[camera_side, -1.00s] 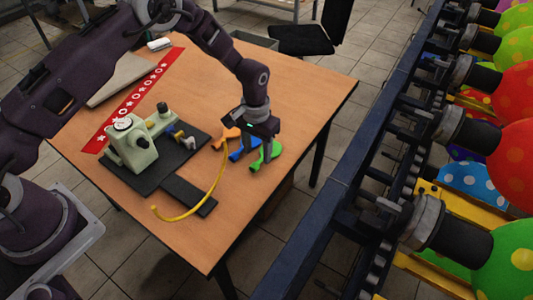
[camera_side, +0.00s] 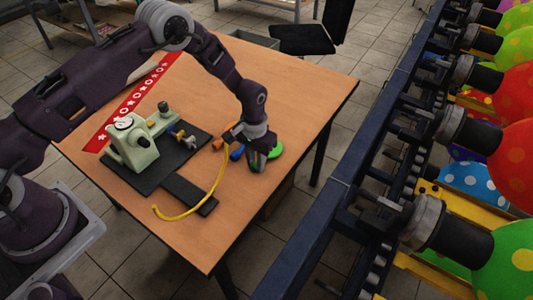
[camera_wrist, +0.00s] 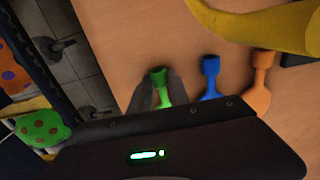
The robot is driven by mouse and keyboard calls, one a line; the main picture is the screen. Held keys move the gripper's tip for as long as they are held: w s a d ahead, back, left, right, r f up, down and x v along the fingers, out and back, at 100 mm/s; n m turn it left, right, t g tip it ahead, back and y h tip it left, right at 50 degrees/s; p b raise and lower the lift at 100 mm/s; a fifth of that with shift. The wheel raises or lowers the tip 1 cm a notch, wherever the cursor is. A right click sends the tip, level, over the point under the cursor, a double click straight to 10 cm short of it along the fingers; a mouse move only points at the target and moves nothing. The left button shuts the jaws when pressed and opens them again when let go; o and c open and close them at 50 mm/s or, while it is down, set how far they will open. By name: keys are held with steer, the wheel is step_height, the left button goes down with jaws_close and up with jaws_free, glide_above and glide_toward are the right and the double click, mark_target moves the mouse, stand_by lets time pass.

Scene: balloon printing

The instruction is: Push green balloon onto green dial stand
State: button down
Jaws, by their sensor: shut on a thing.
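The green balloon (camera_side: 276,149) lies flat at the right of the table, partly hidden behind my gripper (camera_side: 257,161). In the wrist view the end of the green balloon (camera_wrist: 159,75) shows between my two grey fingers (camera_wrist: 157,92). My gripper is shut on it, low at the table surface. The pale green dial stand (camera_side: 136,147) stands upright on a dark mat at the left, with a white dial on top. It is well to the left of my gripper and apart from the balloon.
A blue balloon (camera_wrist: 208,78) and an orange balloon (camera_wrist: 261,80) lie just beside the green one. A long yellow strip (camera_side: 196,209) curves across the table's middle. A dark block (camera_side: 189,194) lies in front of the dark mat (camera_side: 192,158). A red starred banner (camera_side: 134,104) lies behind.

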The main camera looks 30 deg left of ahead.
step_height(320, 180, up, 27)
steer(key=s+a+m+g, duration=0.3)
steer(key=s+a+m, duration=1.2)
steer(key=s+m, duration=0.2)
steer(key=a+f+m, duration=0.1)
steer(key=a+f, duration=0.2)
steer(key=f, duration=1.2)
steer(key=shift+s+a, duration=0.2)
steer(key=shift+a, duration=0.15)
steer(key=shift+a, duration=0.6)
stand_by(0.4)
stand_by(0.3)
steer(key=c, duration=1.1)
jaws_free()
steer(key=shift+c, duration=0.2)
